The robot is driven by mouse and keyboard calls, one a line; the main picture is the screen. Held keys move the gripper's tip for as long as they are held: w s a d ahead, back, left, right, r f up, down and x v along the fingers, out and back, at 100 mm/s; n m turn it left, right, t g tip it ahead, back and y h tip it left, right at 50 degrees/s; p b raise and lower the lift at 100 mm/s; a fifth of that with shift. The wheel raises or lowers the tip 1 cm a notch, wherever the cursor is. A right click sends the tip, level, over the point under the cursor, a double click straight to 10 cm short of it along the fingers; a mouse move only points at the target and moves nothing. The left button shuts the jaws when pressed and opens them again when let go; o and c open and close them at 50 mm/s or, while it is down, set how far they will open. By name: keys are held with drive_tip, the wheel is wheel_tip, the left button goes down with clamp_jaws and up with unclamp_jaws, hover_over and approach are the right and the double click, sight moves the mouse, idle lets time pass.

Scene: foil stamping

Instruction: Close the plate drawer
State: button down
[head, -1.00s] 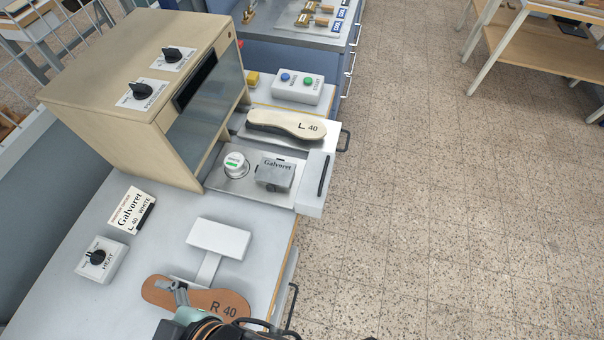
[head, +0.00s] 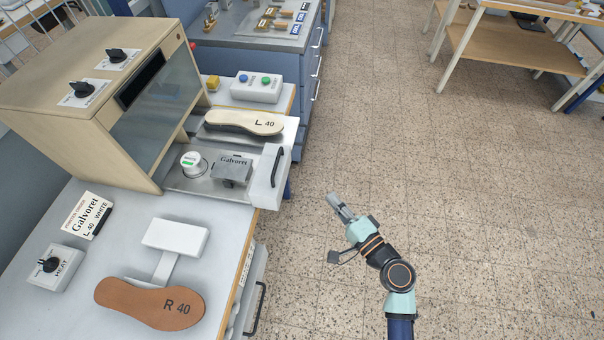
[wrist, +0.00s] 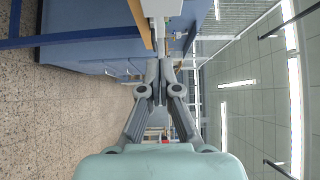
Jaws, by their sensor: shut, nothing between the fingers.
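The plate drawer is pulled out of the beige stamping machine (head: 125,105). Its pale front (head: 264,190) with a black handle (head: 277,167) faces right. On its tray are a round white pot with a green label (head: 192,163) and a grey block marked Galvoret (head: 232,167). My gripper (head: 334,200) is shut and empty, out over the floor to the right of the drawer front and apart from it. In the wrist view my gripper's fingers (wrist: 157,75) are together, with a white part above them that I cannot identify for sure.
A cream L 40 insole (head: 243,122) lies behind the drawer. A brown R 40 insole (head: 150,303) lies on a support at the bench front. A START button box (head: 256,90) stands beyond. The tiled floor (head: 400,150) to the right is free.

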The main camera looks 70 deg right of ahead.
sight(266, 168)
drive_tip(key=x, duration=0.4)
drive_tip(key=w+a+x, duration=0.1)
drive_tip(key=x, duration=0.3)
drive_tip(key=a+x, duration=0.1)
drive_tip(key=x, duration=0.3)
drive_tip(key=shift+w+r, duration=0.15)
drive_tip(key=shift+w, duration=0.7)
drive_tip(key=shift+w, duration=0.1)
drive_tip(key=w, duration=0.3)
drive_tip(key=w+a+p, duration=0.1)
drive_tip(key=w, duration=0.4)
drive_tip(key=shift+w+a+p, duration=0.15)
drive_tip(key=shift+w+p, duration=0.15)
drive_tip(key=shift+s, duration=0.1)
